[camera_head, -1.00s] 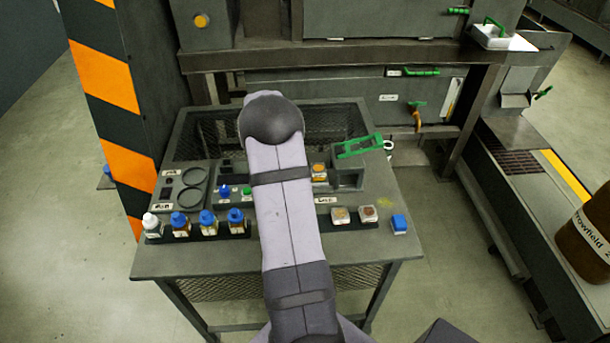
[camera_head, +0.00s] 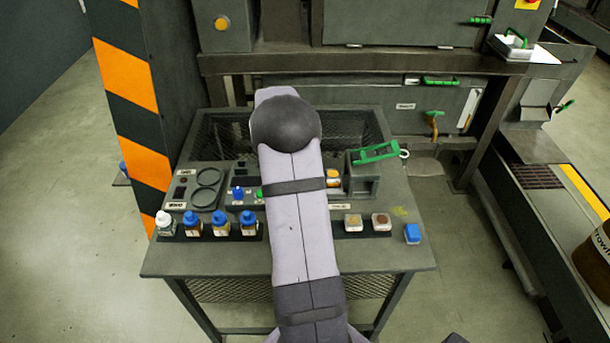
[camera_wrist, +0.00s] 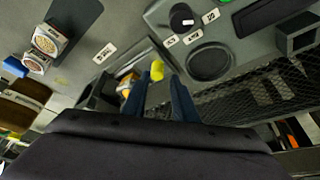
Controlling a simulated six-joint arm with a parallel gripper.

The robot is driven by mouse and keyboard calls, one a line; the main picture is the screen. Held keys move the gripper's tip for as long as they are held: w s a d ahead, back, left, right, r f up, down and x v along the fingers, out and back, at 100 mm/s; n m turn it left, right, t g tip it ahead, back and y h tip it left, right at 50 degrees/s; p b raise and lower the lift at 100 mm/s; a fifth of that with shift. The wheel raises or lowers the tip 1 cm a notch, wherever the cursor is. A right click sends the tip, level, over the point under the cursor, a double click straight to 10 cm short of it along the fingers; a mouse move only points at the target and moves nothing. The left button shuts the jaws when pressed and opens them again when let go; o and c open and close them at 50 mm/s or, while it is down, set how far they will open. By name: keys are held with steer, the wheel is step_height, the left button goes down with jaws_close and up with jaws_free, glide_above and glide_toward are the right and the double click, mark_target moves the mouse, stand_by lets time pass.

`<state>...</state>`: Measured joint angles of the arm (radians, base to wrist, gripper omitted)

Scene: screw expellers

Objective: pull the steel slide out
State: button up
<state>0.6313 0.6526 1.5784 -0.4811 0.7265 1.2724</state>
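No part is clearly marked as the steel slide, and I cannot tell which one it is. The head view shows a wide grey panel with a small label (camera_head: 405,106) low on the machine, with a green handle (camera_head: 440,81) above it and a green-topped lever (camera_head: 434,122) on it. A grey block (camera_head: 363,182) with a green handle (camera_head: 378,152) stands at the table's back right. My gripper is hidden behind my arm in the head view. In the wrist view my gripper (camera_wrist: 160,82) has its two dark blue fingers apart, with nothing seen between them. A yellow knob (camera_wrist: 157,70) shows just beyond the tips.
The grey table (camera_head: 215,258) holds several small bottles, two jars (camera_head: 367,222) and a blue-capped item (camera_head: 412,234). A wire-mesh section lies at its back. A striped post (camera_head: 125,72) stands left, a brown container (camera_head: 594,255) right. The floor beyond the table's right front is open.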

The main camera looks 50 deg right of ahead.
steer(key=shift+v, duration=1.7)
steer(key=s+a+r+n+y+p, duration=0.15)
steer(key=a+n, duration=0.35)
steer(key=a, duration=0.6)
steer(key=s+a+r+n+y+p, duration=0.15)
steer(key=a+n, duration=0.25)
steer(key=a, duration=0.6)
steer(key=s+a+r+n+y+p, duration=0.1)
steer(key=s+a+n+y+p, duration=0.15)
steer(key=s+a+n, duration=0.9)
steer(key=s+a+f+m+b, duration=0.1)
steer(key=a+f+m+b, duration=0.1)
steer(key=f+b, duration=4)
steer(key=shift+s+a+f+h+b, duration=0.2)
steer(key=shift+a+f+h+b, duration=0.2)
steer(key=shift+a, duration=0.35)
steer(key=shift+m, duration=0.25)
